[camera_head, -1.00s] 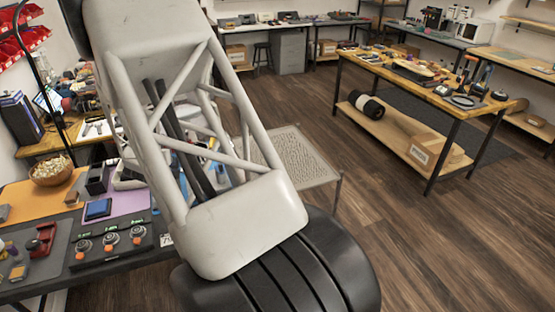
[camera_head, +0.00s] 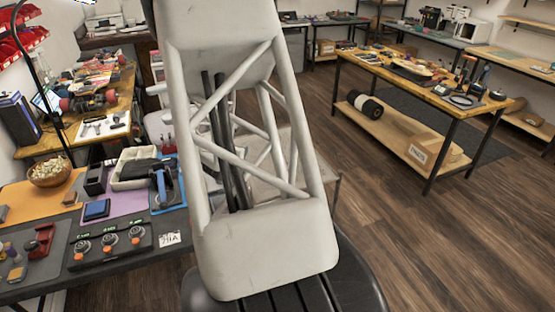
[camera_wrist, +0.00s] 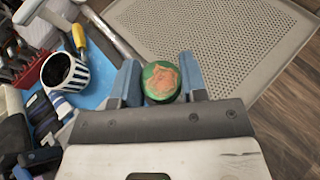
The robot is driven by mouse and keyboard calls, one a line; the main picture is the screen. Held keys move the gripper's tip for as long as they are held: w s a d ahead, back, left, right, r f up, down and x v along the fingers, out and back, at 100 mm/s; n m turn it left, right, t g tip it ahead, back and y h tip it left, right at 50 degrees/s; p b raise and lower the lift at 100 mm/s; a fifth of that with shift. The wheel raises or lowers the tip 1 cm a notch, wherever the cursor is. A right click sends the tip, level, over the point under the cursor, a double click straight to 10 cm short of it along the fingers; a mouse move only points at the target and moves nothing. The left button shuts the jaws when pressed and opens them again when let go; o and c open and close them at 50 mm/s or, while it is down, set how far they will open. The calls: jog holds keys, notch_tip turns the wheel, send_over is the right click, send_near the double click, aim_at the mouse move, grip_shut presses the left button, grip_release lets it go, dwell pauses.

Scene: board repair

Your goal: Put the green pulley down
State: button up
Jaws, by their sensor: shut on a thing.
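The green pulley (camera_wrist: 160,80) shows in the wrist view as a round green piece with a worn orange-brown patch on its face. My gripper (camera_wrist: 158,82) is shut on it, with one blue finger on each side. Below the pulley in the picture lies the dark gripper body. A grey perforated surface (camera_wrist: 215,45) lies behind the pulley and to its right; I cannot tell the height between them. In the head view my own arm covers the middle, and the pulley and gripper are hidden.
In the wrist view, a striped black-and-white cup (camera_wrist: 62,75) and a yellow-handled tool (camera_wrist: 79,38) are at the left over a blue mat (camera_wrist: 97,70). In the head view, the left bench has a wooden bowl (camera_head: 50,172) and a knob panel (camera_head: 110,245).

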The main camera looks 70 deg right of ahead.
jog(key=s+d+f+m+g, duration=0.1)
jog(key=s+f, duration=0.3)
jog(key=s, duration=0.5)
jog(key=s+d+f+m+g, duration=0.1)
jog(key=s+f, duration=0.4)
jog(key=s, duration=0.4)
jog(key=shift+f+g, duration=0.3)
jog(key=shift+d, duration=0.1)
jog(key=w+d, duration=0.2)
jog(key=d, duration=0.3)
jog(key=w+d+f, duration=0.1)
jog(key=d, duration=0.3)
jog(key=w+d, duration=0.2)
jog(key=d, duration=0.3)
jog(key=shift+w+d+f, duration=0.25)
jog(key=shift+w+d, duration=0.05)
jog(key=shift+w, duration=0.05)
jog(key=shift+f, duration=0.1)
jog(key=shift+f, duration=1.65)
jog(key=shift+f, duration=0.1)
jog(key=o, duration=0.9)
jog(key=shift+o, duration=0.2)
